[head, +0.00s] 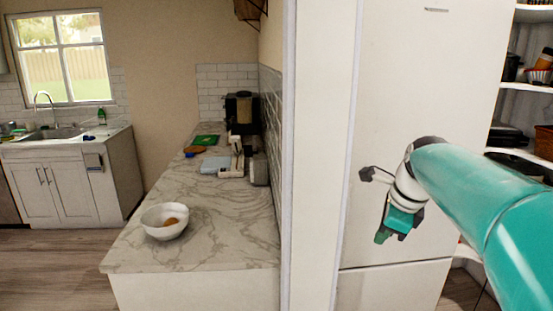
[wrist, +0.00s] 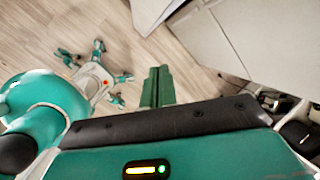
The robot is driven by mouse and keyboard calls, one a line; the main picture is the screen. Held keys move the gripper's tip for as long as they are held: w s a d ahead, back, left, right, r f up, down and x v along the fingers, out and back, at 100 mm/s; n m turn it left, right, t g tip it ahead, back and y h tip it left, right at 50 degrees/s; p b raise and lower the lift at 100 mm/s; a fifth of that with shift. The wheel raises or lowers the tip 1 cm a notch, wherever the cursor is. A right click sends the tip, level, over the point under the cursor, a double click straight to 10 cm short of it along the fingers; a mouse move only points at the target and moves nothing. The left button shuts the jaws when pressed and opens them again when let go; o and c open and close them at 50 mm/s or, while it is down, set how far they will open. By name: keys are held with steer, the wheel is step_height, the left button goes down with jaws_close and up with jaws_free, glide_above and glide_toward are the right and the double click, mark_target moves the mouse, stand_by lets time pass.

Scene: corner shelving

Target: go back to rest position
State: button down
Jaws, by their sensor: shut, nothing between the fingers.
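My gripper (head: 384,236) hangs from my teal and white arm in front of the white fridge (head: 440,105) at the right of the head view. Its fingers point downward. In the wrist view my gripper (wrist: 158,88) has its two teal fingers side by side, shut with nothing between them. Below them the wrist view shows the wooden floor and part of my own legged body. My gripper touches nothing that I can see.
A marble counter (head: 135,240) carries a white bowl (head: 152,222) with a brown item inside. A white wall end (head: 318,150) divides the counter from the fridge. Stocked shelves (head: 525,87) stand at the far right. Wooden floor (head: 50,265) is clear at the left.

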steer(key=s+a+f+n, duration=0.2)
steer(key=s+f+n, duration=0.1)
steer(key=s+n, duration=0.4)
steer(key=s+a+f+n+t+h, duration=0.1)
steer(key=s+a+f+n, duration=0.1)
steer(key=s+n, duration=0.5)
steer(key=s+a+f+n, duration=0.2)
steer(key=s+f+n, duration=0.1)
steer(key=s+n, duration=0.4)
steer(key=shift+a+f+n+t+h, duration=0.3)
steer(key=shift+a+f+n+t, duration=0.1)
steer(key=shift+n, duration=0.5)
steer(key=shift+s, duration=0.15)
